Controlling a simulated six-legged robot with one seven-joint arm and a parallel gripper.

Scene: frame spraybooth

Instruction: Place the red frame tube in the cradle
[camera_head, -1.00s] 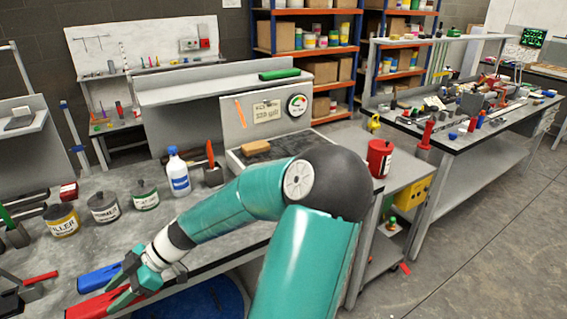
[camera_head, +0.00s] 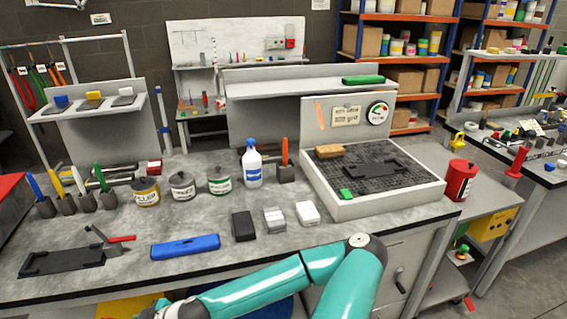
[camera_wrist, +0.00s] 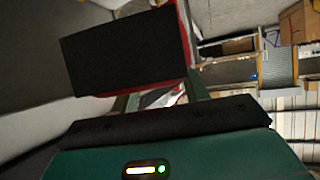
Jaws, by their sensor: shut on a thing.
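The red frame tube shows in the wrist view as a large dark face with red edges (camera_wrist: 183,30). My gripper (camera_wrist: 158,97) is shut on it, a green finger on each side. A black cradle-like holder (camera_head: 372,170) lies in the grey-rimmed tray at right. Another flat black holder (camera_head: 62,262) lies at the bench's left front. I cannot tell which one is the named cradle. My gripper is apart from both.
A blue tube (camera_head: 185,247) lies on the bench (camera_head: 200,222), near three small blocks (camera_head: 274,220). A red-handled clamp (camera_head: 112,240) stands at left. Several tins (camera_head: 182,186) and a white bottle (camera_head: 252,163) stand behind.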

